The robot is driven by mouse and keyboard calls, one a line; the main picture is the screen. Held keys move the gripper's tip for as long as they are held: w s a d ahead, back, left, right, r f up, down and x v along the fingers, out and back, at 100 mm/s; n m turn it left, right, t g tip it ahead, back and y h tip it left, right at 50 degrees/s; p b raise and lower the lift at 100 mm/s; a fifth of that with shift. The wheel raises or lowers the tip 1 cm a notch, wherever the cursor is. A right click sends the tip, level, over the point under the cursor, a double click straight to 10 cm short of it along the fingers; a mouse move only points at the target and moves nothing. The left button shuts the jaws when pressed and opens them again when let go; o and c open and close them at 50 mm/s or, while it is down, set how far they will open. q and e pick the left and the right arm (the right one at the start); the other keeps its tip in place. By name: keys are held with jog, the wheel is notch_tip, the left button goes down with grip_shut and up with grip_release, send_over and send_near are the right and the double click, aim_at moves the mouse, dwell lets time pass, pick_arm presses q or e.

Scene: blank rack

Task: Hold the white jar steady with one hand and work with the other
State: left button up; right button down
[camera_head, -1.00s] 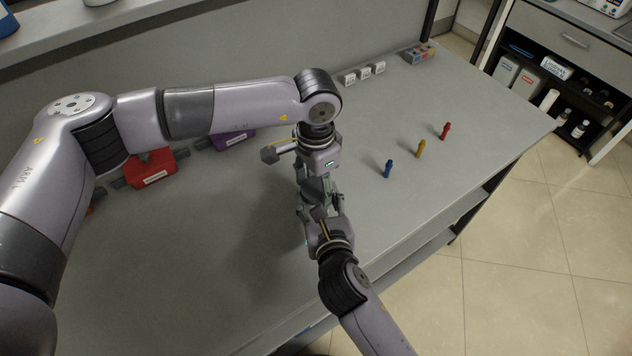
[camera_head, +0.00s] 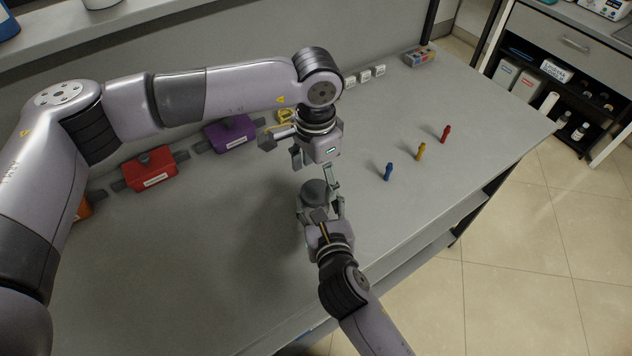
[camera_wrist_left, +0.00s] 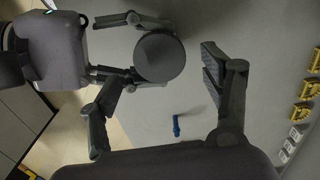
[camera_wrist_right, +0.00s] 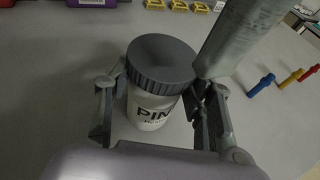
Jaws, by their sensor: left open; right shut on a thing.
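The white jar (camera_wrist_right: 153,105) has a ribbed dark grey lid (camera_wrist_right: 161,60) on it and black lettering starting "PIN" on its side. It stands upright between the fingers of my right gripper (camera_wrist_right: 160,112), which is shut on its body. In the head view the round lid (camera_head: 315,190) faces up, and the right gripper (camera_head: 321,209) hides most of the jar. My left gripper (camera_head: 313,169) is open and empty, just above the lid, with its fingers spread apart. The left wrist view shows the lid (camera_wrist_left: 160,57) between its two fingers, apart from both.
Blue (camera_head: 388,171), yellow (camera_head: 421,152) and red (camera_head: 445,133) small upright pieces stand to the right. Red (camera_head: 150,172) and purple (camera_head: 229,133) boxes line the back, with white labelled blocks (camera_head: 364,75) and a small tray (camera_head: 418,56). The bench's left front is clear.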

jog(key=c, duration=0.6)
grip_release()
jog(key=shift+c, duration=0.2)
